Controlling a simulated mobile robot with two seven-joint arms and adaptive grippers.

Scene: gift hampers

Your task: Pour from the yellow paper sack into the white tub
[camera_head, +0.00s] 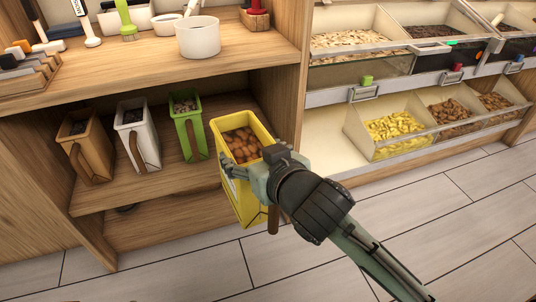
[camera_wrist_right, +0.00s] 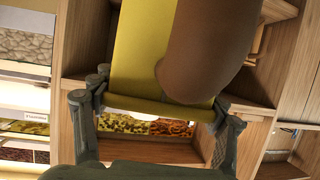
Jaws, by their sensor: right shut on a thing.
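The yellow paper sack (camera_head: 243,197) is filled with brown nuts and stands out in front of the lower shelf, its open top facing up and slightly tilted. My right gripper (camera_head: 250,172) is shut on it, with fingers across its sides. In the right wrist view the yellow sack (camera_wrist_right: 137,45) and its brown handle (camera_wrist_right: 205,50) fill the space beyond my right gripper (camera_wrist_right: 157,102). The white tub (camera_head: 198,37) stands on the wooden counter above, to the upper left of the sack. Its inside is mostly hidden. My left gripper is not in view.
Brown (camera_head: 86,148), white (camera_head: 132,138) and green (camera_head: 188,128) sacks stand on the lower shelf (camera_head: 150,185). The counter edge (camera_head: 170,85) lies between sack and tub. Bins of yellow and brown goods (camera_head: 397,128) are at right. The floor (camera_head: 450,220) is clear.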

